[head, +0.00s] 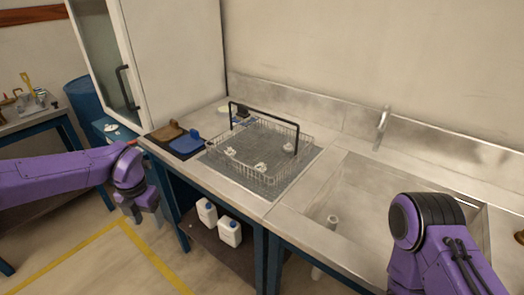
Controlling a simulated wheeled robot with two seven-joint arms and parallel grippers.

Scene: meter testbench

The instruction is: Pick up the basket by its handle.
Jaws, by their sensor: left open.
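A wire basket (249,166) stands on a grey mat on the metal counter, with several small white parts inside. Its black handle (265,114) stands upright as an arch over the basket. My left gripper (149,215) hangs at the left, in front of the counter's left end and below its top, pointing down. It is open and empty, well apart from the basket. My right arm is at the lower right, over the sink's front; its gripper is out of the frame.
A sink (365,205) with a tap (382,127) lies right of the basket. A brown and a blue item (187,142) lie on a dark mat left of it. A tall cabinet (175,50) stands behind left. White jugs (229,231) sit on the shelf below.

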